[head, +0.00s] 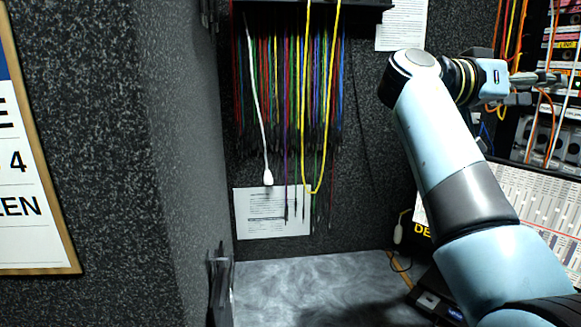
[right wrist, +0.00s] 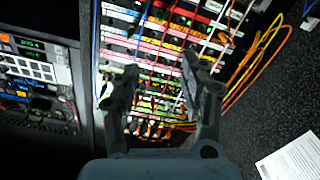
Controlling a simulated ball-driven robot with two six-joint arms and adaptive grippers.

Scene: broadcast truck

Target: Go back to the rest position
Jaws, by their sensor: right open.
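My right arm rises from the lower right of the head view, bends at the elbow and reaches toward the equipment rack at the right edge. My right gripper (head: 545,80) is in front of the rack and partly lost against it. In the right wrist view my right gripper (right wrist: 148,85) has its two dark fingers apart, with nothing held between them. Rack rows and cables show behind the gap. I cannot tell how far the fingertips are from the rack. My left gripper is not in view.
The patch rack (right wrist: 165,50) has colored label rows and orange, yellow, blue and white cables. Many cables (head: 290,90) hang on the dark back wall. A grey surface (head: 300,285) below is largely clear. A lit control panel (right wrist: 35,85) stands left in the wrist view.

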